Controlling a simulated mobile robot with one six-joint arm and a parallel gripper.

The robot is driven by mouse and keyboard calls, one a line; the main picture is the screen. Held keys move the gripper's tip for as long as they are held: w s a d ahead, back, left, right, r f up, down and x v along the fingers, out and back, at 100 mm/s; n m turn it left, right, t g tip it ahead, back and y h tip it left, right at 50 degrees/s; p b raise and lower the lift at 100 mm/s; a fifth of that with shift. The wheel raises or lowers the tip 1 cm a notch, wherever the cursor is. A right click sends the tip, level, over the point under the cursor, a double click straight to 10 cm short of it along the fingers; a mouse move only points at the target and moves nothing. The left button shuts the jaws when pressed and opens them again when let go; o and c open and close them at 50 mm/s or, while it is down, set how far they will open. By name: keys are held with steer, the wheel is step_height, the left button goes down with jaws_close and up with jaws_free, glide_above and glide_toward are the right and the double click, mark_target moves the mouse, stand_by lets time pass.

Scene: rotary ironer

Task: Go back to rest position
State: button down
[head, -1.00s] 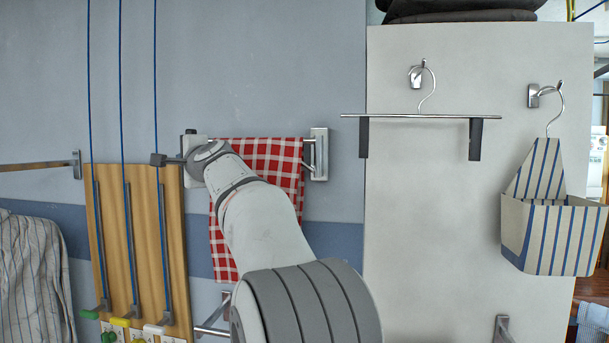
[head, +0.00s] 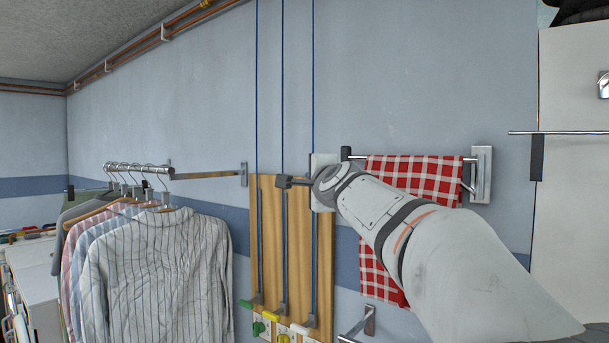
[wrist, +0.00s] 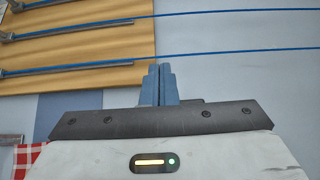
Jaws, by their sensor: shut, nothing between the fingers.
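My gripper (head: 284,182) shows in the head view at the end of my outstretched arm, in front of the upper part of a wooden board (head: 267,220). In the wrist view my gripper (wrist: 158,68) has its two blue-grey fingers together, with nothing between them. The fingertips point toward the board (wrist: 80,80) and the blue-grey wall. Whether they touch anything is not clear.
Blue cords (head: 258,100) run down the wall to the board's slots. A red checked towel (head: 415,178) hangs on a rail behind my arm. Striped shirts (head: 160,270) hang on a rack at left. A white panel (head: 572,220) stands at right.

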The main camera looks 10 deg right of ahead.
steer(key=s+f+n+g+b, duration=0.1)
steer(key=s+f+n+g, duration=0.4)
steer(key=s+f, duration=0.7)
steer(key=s+f+n+g+b, duration=0.2)
steer(key=s+f+n+g, duration=0.2)
steer(key=s+f, duration=0.8)
steer(key=s+f+n+g+h+b, duration=0.1)
steer(key=s+f+n+g, duration=0.4)
steer(key=f, duration=1.6)
steer(key=s+n+b, duration=0.1)
steer(key=s+n, duration=0.2)
steer(key=s, duration=0.4)
steer(key=shift+s+d+g, duration=0.15)
steer(key=shift+d+g, duration=0.15)
steer(key=shift+d, duration=0.05)
